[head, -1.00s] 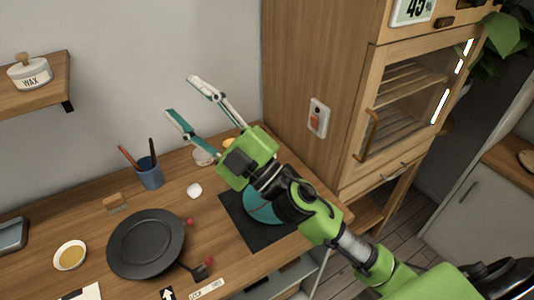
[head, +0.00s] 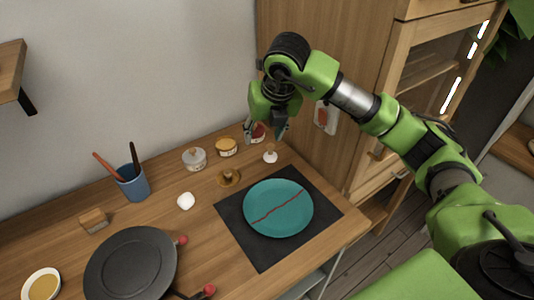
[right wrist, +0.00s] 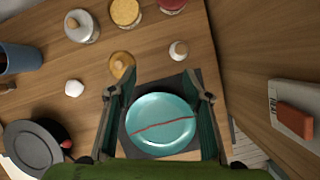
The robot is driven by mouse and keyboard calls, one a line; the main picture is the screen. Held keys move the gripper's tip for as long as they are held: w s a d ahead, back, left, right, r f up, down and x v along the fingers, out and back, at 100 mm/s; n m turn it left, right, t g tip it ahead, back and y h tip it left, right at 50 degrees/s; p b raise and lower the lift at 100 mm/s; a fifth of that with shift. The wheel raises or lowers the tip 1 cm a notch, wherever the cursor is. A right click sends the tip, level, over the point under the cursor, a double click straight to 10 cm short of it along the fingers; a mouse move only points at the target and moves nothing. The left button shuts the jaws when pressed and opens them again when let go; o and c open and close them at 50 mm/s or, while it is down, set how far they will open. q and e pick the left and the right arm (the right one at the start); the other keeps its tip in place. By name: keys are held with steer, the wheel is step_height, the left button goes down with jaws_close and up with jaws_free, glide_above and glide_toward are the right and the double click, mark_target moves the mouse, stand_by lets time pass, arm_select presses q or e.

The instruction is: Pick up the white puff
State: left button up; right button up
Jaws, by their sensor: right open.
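A small rounded white lump, which looks like the white puff (head: 186,201), lies on the wooden desk left of the dark mat; it also shows in the right wrist view (right wrist: 74,88). A second small white piece with a knob (head: 270,156) stands behind the mat; it also shows in the right wrist view (right wrist: 178,50). I cannot tell for certain which is the puff. My right gripper (head: 266,131) points down, open and empty, above the desk's back right near the knobbed piece. In the right wrist view its fingers (right wrist: 155,92) frame the teal plate. My left gripper is out of view.
A teal plate (head: 290,190) with a red seam sits on a dark mat (head: 245,239). Jars (head: 194,158), a small brass-coloured piece (head: 229,177), a blue cup with tools (head: 132,184) and a black pan (head: 130,262) are around. A wooden cabinet (head: 300,90) rises at right.

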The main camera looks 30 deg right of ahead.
mark_target(271, 147)
steer(key=shift+m+h, duration=0.3)
steer(key=shift+h, duration=0.2)
steer(key=w+d+f, duration=0.1)
steer(key=f, duration=0.1)
steer(key=w+d+f+p, duration=0.1)
steer(key=f, duration=0.1)
steer(key=w+d+f, duration=0.1)
steer(key=f, duration=0.2)
steer(key=shift+d, duration=0.4)
steer(key=shift+w+f+p, duration=0.2)
steer(key=shift+f+p, duration=0.25)
steer(key=shift+p, duration=0.1)
steer(key=p+x, duration=0.1)
steer(key=x, duration=0.2)
steer(key=shift+d+f, duration=0.1)
steer(key=shift+f, duration=0.25)
steer(key=shift+w+f, duration=0.15)
steer(key=shift+f, duration=0.2)
steer(key=shift+c, duration=0.4)
steer(key=c, duration=0.8)
